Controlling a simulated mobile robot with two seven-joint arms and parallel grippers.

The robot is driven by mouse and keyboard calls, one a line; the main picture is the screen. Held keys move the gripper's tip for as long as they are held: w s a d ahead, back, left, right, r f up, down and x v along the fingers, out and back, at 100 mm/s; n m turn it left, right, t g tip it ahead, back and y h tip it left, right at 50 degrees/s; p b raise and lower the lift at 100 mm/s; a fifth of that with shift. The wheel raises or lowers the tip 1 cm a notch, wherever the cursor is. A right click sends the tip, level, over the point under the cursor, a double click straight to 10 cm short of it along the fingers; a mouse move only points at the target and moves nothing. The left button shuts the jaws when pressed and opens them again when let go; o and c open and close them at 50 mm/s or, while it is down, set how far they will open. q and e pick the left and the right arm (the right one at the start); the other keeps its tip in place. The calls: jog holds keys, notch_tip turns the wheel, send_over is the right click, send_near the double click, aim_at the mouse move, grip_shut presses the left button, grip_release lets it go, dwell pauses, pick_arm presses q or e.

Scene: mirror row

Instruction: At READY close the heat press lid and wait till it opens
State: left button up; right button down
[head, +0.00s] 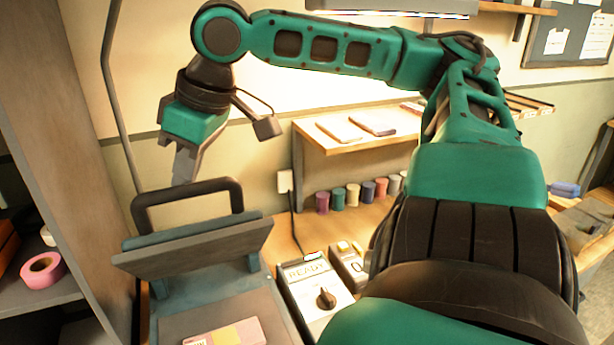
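The heat press lid (196,249) is raised and tilted over its base, with a dark loop handle (188,193) along its upper edge. The press's lower plate (185,322) is uncovered, with a pink and yellow flat piece (228,333) on it. A control box (318,292) beside the press has a dark knob and a display that appears to read READY. My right gripper (184,168) points down just above and behind the handle, with no clear contact. Its fingers are seen edge-on, so their opening is unclear. My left gripper is out of view.
A second small box (348,262) stands right of the control box. Several coloured spools (353,194) line the bench under a small wooden shelf (350,142). A grey shelf unit with a pink tape roll (43,271) stands at left. My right arm crosses the upper view.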

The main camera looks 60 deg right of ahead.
aim_at(199, 238)
jog(key=shift+s+a+f, duration=0.35)
jog(key=shift+s+a, duration=0.25)
jog(key=shift+s, duration=0.1)
jog(key=shift+s+a+f, duration=1.05)
jog(key=shift+s, duration=0.15)
jog(key=shift+s+a+f, duration=0.95)
jog(key=shift+s+f, duration=0.2)
jog(key=shift+f, duration=0.05)
